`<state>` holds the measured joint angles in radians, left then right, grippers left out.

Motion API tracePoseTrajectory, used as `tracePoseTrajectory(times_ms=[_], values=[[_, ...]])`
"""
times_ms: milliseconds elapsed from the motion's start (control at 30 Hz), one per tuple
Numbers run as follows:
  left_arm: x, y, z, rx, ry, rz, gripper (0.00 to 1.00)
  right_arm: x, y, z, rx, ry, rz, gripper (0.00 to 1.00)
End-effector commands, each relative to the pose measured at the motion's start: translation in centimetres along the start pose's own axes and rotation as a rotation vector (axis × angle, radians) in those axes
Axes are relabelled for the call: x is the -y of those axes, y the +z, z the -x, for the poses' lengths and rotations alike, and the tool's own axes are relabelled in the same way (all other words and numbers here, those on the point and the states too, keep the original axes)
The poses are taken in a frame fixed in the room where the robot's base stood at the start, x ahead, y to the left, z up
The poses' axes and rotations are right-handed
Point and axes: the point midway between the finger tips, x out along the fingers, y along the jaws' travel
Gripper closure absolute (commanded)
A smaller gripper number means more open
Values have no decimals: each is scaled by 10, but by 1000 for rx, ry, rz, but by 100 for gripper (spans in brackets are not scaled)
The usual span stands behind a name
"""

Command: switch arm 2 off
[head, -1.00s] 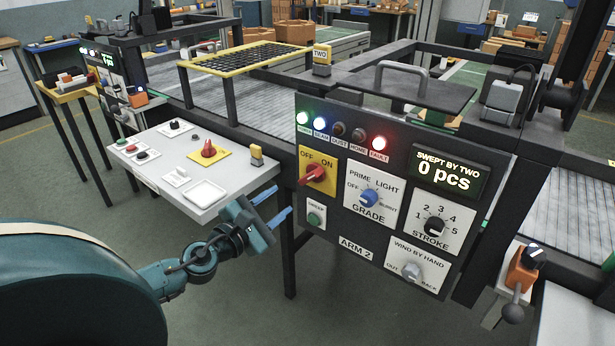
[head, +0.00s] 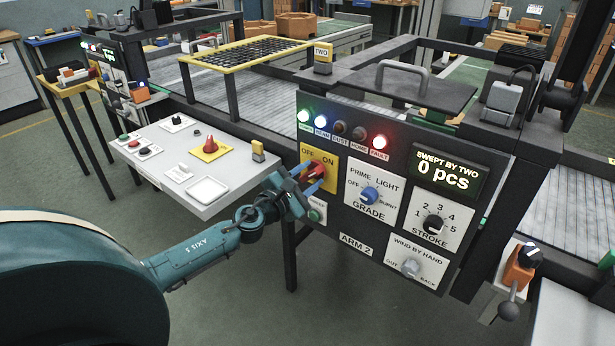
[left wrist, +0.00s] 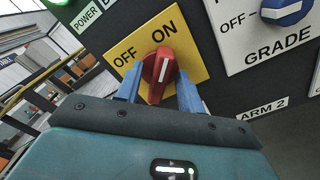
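The red rotary switch (head: 318,171) sits on a yellow OFF/ON plate (head: 305,154) on the dark panel labelled ARM 2 (head: 356,244). In the left wrist view the red switch (left wrist: 161,72) has its handle pointing toward ON. My left gripper (head: 308,180) is at the switch, with its blue fingers (left wrist: 160,90) one on each side of the handle. A narrow gap seems to show beside the handle, so the fingers look open around it; contact is not clear. My right gripper is not in view.
The panel also has a blue GRADE knob (head: 369,194), a STROKE knob (head: 433,223), a grey wind knob (head: 410,267) and a green button (head: 314,215) just below the switch. A pale control desk (head: 232,174) stands to the left.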

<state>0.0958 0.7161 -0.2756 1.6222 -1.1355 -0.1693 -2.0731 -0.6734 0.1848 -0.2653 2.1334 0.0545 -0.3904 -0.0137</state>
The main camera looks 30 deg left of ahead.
Motion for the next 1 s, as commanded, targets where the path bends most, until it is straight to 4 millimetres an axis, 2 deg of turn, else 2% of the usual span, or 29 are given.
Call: tracePoseTrajectory(times_ms=[133, 600, 1000], values=[[0, 0, 0, 0, 0, 0, 63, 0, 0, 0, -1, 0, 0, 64], [0, 0, 0, 0, 0, 0, 100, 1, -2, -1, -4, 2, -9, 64], [0, 0, 1, 0, 0, 51, 100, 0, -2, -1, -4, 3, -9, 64]])
